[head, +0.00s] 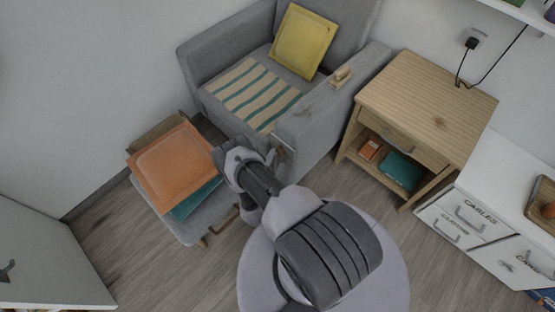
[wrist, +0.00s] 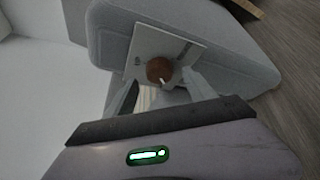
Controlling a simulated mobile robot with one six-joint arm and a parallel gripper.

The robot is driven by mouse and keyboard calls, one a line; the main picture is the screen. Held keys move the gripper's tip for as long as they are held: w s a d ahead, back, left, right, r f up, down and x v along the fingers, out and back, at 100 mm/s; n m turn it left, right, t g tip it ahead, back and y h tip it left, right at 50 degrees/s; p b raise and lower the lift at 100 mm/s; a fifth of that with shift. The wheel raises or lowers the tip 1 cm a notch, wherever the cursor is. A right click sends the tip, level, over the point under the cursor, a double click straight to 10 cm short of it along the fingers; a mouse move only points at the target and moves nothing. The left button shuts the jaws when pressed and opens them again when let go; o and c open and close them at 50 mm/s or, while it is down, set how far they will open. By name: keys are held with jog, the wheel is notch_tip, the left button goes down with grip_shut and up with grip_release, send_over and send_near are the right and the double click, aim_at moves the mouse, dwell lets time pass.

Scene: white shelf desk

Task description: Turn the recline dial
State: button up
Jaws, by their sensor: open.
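The recline dial (wrist: 159,69) is a round brown knob with a white pointer mark, seen in the wrist view. It sits on a pale plate (wrist: 152,42) with small dark markings, fixed to the grey armchair (head: 320,122). The pointer is toward the lower side of the knob in that view. My gripper (wrist: 160,82) is open, with one finger on each side of the dial's near edge. I cannot tell whether the fingers touch it.
A yellow cushion (head: 303,42) and a striped cloth (head: 250,94) lie on the armchair. A footstool (head: 190,229) with an orange cushion (head: 171,166) stands left of my arm. A wooden side table (head: 428,98) stands right. Bare floor shows between the table and my base.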

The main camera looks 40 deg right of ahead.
aim_at(279, 154)
jog(key=shift+b+x, duration=0.35)
jog(key=shift+x, duration=1.2)
jog(key=c, duration=1.4)
jog(key=shift+o, duration=0.2)
jog(key=shift+f+m+t+h, duration=0.15)
jog(key=shift+m+t+h, duration=0.35)
jog(key=shift+m, duration=0.7)
jog(key=o, duration=1.4)
jog(key=shift+c, duration=0.2)
